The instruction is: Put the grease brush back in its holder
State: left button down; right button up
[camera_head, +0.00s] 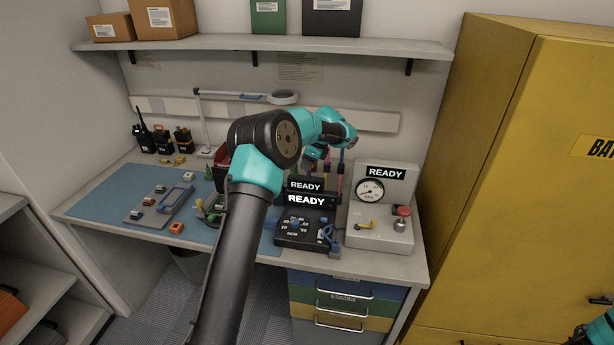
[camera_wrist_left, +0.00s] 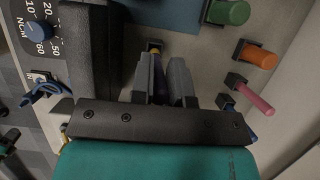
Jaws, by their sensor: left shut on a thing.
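My left gripper (camera_head: 316,157) reaches over the back of the bench, behind the black READY unit. In the left wrist view its grey fingers (camera_wrist_left: 168,82) are shut on a thin purple stick with a yellow end (camera_wrist_left: 158,66). It seems to be the grease brush; its bristles cannot be made out. Near the fingers, a pink rod (camera_wrist_left: 254,98) stands in a small dark socket (camera_wrist_left: 232,84). I cannot tell which socket is the brush's holder. Only a bit of my right arm (camera_head: 600,331) shows at the lower right; its jaws cannot be read.
The black torque unit (camera_head: 303,229) stands close to my left gripper, with a grey gauge box (camera_head: 382,236) to its right. Green (camera_wrist_left: 230,12) and orange (camera_wrist_left: 259,54) round-ended tools stand beside the pink rod. A yellow cabinet (camera_head: 500,170) stands at right.

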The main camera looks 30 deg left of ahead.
pick_arm(q)
jog(key=shift+f, duration=2.45)
jog(key=shift+f, duration=0.2)
jog(key=c, duration=1.1)
grip_release()
jog(key=shift+r, duration=0.15)
jog(key=v, duration=1.2)
